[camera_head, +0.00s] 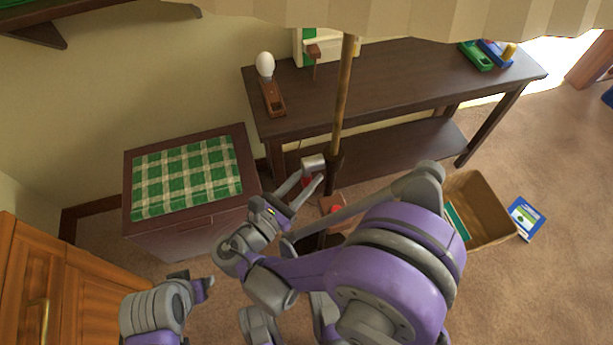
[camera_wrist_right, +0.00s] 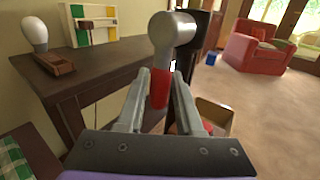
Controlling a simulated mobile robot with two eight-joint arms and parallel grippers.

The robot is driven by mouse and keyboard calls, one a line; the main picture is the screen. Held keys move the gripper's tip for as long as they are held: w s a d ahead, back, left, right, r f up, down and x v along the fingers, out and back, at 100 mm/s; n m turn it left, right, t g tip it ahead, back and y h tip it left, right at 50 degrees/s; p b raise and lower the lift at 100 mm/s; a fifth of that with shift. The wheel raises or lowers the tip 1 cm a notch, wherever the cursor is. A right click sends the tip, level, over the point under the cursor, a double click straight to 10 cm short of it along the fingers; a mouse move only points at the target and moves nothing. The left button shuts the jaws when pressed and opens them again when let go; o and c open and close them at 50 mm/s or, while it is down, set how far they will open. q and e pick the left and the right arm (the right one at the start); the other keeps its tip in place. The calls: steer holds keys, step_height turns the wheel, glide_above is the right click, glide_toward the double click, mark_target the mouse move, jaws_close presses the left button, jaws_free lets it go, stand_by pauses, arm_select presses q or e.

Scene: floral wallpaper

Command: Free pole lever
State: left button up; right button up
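A brown pole (camera_head: 343,95) stands upright in front of the dark table in the head view, with a dark lower part. A lever with a grey cylindrical head (camera_head: 313,164) and a red grip sits beside the pole. In the right wrist view the grey head (camera_wrist_right: 173,30) and red grip (camera_wrist_right: 159,90) show large. My right gripper (camera_head: 310,177) is open. Its fingers lie on either side of the red grip, with gaps visible; contact is not clear. My left gripper (camera_head: 194,283) is low at the left, away from the lever; its opening is unclear.
The dark table (camera_head: 400,85) bears a bulb-shaped object (camera_head: 266,66) on a wooden block. A chest (camera_head: 190,217) with a green checked cushion stands left. An open cardboard box (camera_head: 487,208) and a blue book (camera_head: 526,218) lie right on the carpet. A wooden cabinet (camera_head: 85,295) is lower left.

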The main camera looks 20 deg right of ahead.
jaws_close()
arm_select(q)
steer(key=shift+s, duration=0.1)
stand_by(1.0)
